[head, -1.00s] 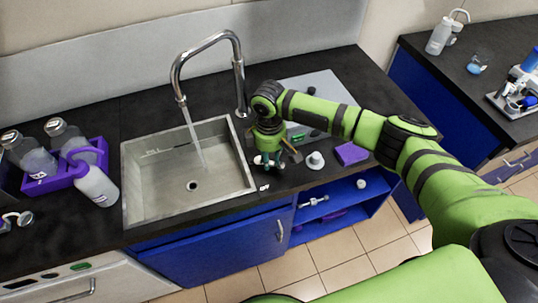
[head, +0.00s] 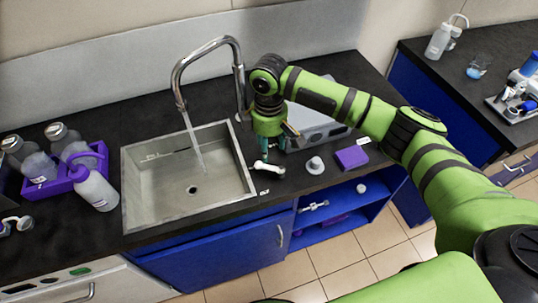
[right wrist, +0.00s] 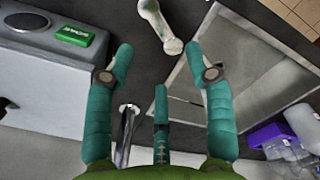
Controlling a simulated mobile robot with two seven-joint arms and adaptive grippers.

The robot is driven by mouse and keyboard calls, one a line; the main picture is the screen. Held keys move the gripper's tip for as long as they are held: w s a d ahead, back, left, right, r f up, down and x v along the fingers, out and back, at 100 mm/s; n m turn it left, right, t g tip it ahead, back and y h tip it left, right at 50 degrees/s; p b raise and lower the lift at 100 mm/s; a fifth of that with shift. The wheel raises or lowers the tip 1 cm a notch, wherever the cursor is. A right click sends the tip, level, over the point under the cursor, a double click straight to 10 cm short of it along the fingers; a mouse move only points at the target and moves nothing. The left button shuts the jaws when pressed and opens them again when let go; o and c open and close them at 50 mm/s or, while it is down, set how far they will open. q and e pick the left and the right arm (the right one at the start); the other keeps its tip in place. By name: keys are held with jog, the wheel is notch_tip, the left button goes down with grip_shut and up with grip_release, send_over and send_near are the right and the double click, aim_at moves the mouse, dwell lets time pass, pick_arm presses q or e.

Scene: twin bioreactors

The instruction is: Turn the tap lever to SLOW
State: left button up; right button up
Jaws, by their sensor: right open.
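The tap lever (head: 270,167) is a small pale lever on the dark counter, just right of the sink; it also shows at the top of the right wrist view (right wrist: 160,24). My right gripper (head: 268,152) is above and just behind the lever. In the right wrist view its teal fingers (right wrist: 160,62) are spread open and empty, with the lever beyond the fingertips and apart from them in the picture. Water runs from the chrome tap (head: 210,44) into the sink (head: 150,190). A small white label (head: 264,192) lies in front of the lever; its text is unreadable.
A grey-white knob-like object (head: 315,165) and a purple block (head: 352,157) are to the right. Bottles and a purple rack (head: 65,183) stand left of the sink.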

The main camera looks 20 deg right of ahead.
jog(key=shift+r, duration=2.2)
